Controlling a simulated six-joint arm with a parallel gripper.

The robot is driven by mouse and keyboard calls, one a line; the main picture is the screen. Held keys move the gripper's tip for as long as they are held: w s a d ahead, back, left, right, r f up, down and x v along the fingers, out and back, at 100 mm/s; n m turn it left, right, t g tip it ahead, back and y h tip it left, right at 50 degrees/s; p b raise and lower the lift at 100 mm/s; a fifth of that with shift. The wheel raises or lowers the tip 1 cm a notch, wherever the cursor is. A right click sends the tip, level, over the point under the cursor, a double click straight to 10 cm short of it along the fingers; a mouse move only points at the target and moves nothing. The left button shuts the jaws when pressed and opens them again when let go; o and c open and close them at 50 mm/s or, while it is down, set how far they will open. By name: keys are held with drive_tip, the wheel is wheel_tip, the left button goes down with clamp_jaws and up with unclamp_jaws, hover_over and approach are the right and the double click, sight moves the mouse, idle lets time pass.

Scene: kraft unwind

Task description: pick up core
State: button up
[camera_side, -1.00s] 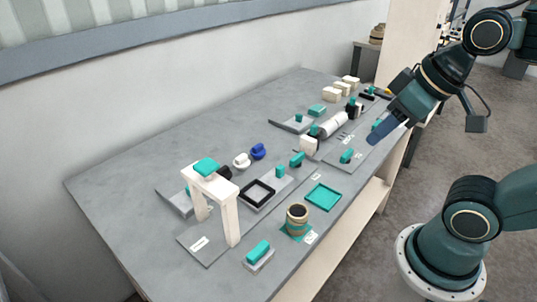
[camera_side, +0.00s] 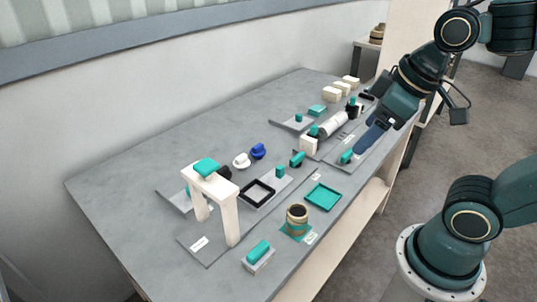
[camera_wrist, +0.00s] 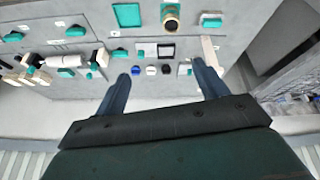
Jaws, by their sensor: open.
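A brown ring-shaped core (camera_side: 297,214) stands upright on a teal square pad near the front edge of the table. In the wrist view the core (camera_wrist: 170,17) shows at the top, its end open, ahead of my fingers. My gripper (camera_side: 360,148) is over the right part of the table, well to the right of the core and apart from it. In the wrist view my gripper (camera_wrist: 160,76) has its two blue fingers spread wide with nothing between them.
A teal tray (camera_side: 323,196) lies right of the core, and a black square frame (camera_side: 257,193) behind it. A white arch (camera_side: 212,194) stands to the left. A white roll (camera_side: 333,124) and several teal-handled pieces are near my gripper. The table's left side is bare.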

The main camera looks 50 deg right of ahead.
drive_tip(key=w+a+f+n+g, duration=0.2)
drive_tip(key=w+f+n, duration=0.3)
drive_tip(key=w+n, duration=0.15)
drive_tip(key=n+g, duration=0.3)
drive_tip(key=n, duration=0.5)
hover_over(298, 213)
wheel_tip(298, 213, down, 9)
drive_tip(key=shift+w+a+f+n, duration=0.15)
drive_tip(key=shift+a+f+n, duration=0.05)
drive_tip(key=shift+f+n, duration=0.35)
drive_tip(key=shift+f, duration=4.25)
drive_tip(key=shift+d+f, duration=0.2)
drive_tip(key=shift+f, duration=2.4)
drive_tip(key=c, duration=1.1)
